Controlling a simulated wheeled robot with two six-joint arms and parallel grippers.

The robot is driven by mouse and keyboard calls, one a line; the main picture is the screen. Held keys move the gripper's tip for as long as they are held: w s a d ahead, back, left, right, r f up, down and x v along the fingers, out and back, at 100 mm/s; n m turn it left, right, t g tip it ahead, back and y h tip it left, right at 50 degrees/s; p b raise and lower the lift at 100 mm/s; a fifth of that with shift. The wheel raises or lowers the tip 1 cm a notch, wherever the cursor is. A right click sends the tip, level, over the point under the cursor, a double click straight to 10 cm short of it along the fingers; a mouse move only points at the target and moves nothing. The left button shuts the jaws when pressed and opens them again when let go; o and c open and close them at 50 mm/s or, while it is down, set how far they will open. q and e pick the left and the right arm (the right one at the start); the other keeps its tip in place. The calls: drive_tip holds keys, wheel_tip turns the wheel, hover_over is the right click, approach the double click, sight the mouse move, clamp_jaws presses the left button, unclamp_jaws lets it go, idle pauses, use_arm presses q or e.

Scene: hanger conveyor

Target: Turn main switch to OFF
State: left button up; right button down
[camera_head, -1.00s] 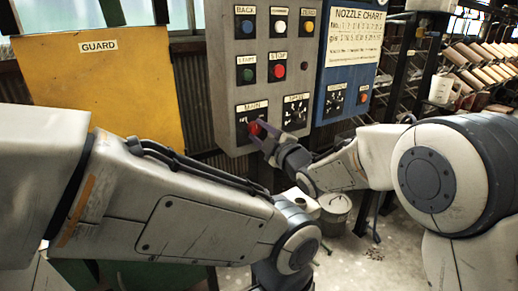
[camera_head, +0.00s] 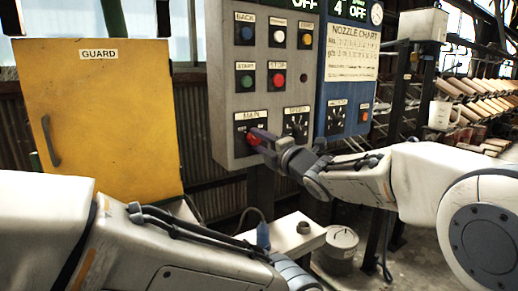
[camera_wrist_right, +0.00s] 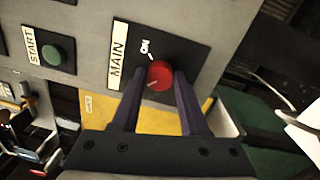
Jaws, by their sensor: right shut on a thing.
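The main switch (camera_head: 253,139) is a red knob on a black plate under the MAIN label, low on the grey control panel (camera_head: 229,101). In the right wrist view the red knob (camera_wrist_right: 160,74) sits between the two dark fingers, with an ON mark beside it. A pale line shows on the knob's face, away from the ON mark. My right gripper (camera_head: 262,140) is shut on the knob, one finger on each side. The OFF mark is not visible. My left arm crosses the lower left of the head view; its gripper is out of view.
A speed dial (camera_head: 296,123) sits right of the switch, with START (camera_head: 246,80) and STOP (camera_head: 278,78) buttons above. A blue nozzle panel (camera_head: 348,100) adjoins. A yellow guard door (camera_head: 98,120) stands left. A white ledge (camera_head: 290,238) and a bucket (camera_head: 340,245) are below.

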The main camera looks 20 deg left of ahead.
idle(0.5)
drive_tip(key=shift+c, duration=2.1)
unclamp_jaws()
drive_tip(key=v, duration=1)
drive_tip(key=shift+s+d+b, duration=0.2)
drive_tip(key=shift+b, duration=0.25)
drive_tip(key=shift+f, duration=0.1)
